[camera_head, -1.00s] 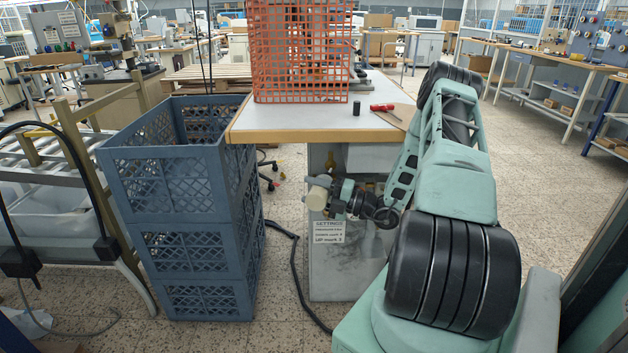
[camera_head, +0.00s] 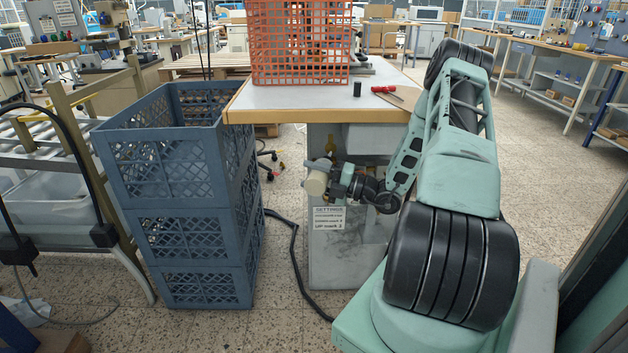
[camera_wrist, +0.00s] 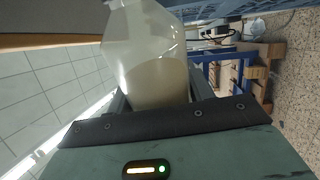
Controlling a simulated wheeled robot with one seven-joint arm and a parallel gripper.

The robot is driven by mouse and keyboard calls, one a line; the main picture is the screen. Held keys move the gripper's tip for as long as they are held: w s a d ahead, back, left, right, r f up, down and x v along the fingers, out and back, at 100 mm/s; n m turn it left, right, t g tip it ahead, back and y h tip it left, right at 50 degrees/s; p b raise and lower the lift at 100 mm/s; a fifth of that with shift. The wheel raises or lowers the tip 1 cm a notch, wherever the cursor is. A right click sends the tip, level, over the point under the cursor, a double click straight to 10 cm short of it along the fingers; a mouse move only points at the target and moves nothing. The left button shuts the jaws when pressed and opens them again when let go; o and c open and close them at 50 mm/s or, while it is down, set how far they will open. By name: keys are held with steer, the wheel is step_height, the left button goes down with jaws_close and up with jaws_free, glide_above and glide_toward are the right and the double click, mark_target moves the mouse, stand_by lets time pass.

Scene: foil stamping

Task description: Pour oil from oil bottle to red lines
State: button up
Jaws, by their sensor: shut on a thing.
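My gripper (camera_head: 329,178) is in front of the cabinet under the table in the head view, at the end of my outstretched arm. It is shut on the oil bottle (camera_head: 316,183), a small pale, whitish container. In the wrist view the oil bottle (camera_wrist: 148,55) is translucent, with beige liquid in its part nearest the gripper. I cannot make out any red lines in these frames.
The table (camera_head: 290,100) holds an orange mesh basket (camera_head: 300,45), a black cylinder (camera_head: 357,89) and a red-handled tool (camera_head: 384,89). Blue-grey crates (camera_head: 165,165) are stacked left of it. A settings sign (camera_head: 328,218) is on the cabinet (camera_head: 335,265). A black cable (camera_head: 294,262) lies on the floor.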

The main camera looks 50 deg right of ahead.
steer(key=s+a+f+n+b, duration=0.3)
steer(key=a+f+b, duration=0.1)
steer(key=a+b, duration=0.1)
steer(key=s+a+f+n+y+b, duration=0.1)
steer(key=s+a+f+n+b, duration=0.1)
steer(key=a, duration=0.6)
steer(key=shift+s+a+f+n+g+b, duration=0.35)
steer(key=shift+f+n+b, duration=0.35)
steer(key=shift+f+b, duration=0.75)
